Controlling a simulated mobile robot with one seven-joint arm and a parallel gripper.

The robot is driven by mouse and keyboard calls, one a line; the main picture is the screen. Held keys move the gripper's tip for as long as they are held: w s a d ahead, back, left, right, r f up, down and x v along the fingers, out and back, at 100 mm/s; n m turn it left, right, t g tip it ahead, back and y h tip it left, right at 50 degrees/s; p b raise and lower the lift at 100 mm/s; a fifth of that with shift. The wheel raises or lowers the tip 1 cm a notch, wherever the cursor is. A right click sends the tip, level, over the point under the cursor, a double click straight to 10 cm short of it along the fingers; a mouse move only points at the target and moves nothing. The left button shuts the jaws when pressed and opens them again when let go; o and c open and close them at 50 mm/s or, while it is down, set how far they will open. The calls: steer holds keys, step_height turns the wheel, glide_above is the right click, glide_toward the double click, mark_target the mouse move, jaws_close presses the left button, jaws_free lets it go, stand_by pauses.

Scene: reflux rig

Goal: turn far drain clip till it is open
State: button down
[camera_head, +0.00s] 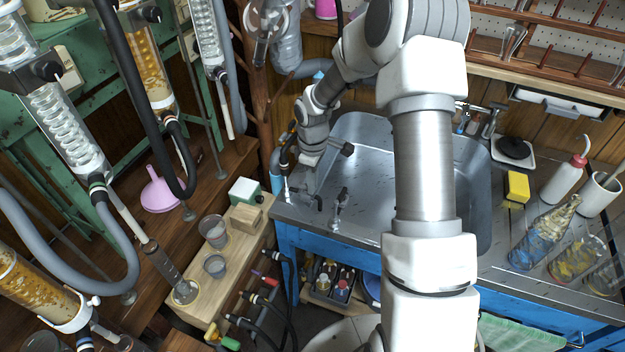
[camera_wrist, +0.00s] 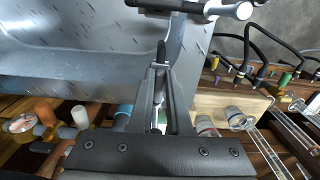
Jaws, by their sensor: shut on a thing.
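My gripper (camera_head: 308,198) is low at the left rim of the sink. In the wrist view, its two grey fingers (camera_wrist: 161,68) are close together and shut on a narrow dark part (camera_wrist: 161,50), which I take to be the far drain clip. Only a thin upper piece of it shows past the fingertips; the rest is hidden by the fingers. In the head view the hand hides most of the clip, so I cannot tell its turn angle.
A metal fitting (camera_head: 341,206) stands on the sink's front left corner, close right of my gripper. The steel sink (camera_head: 375,133) is open. A wooden bench (camera_head: 243,256) with beakers and hoses lies left. A pink funnel (camera_head: 160,193) is farther left.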

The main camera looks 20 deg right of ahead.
steer(key=shift+w+n, duration=0.1)
steer(key=shift+n, duration=0.2)
steer(key=c, duration=0.9)
jaws_free()
steer(key=shift+o, duration=0.2)
steer(key=shift+r, duration=0.1)
step_height(320, 180, up, 17)
steer(key=p, duration=0.3)
steer(key=shift+r, duration=0.15)
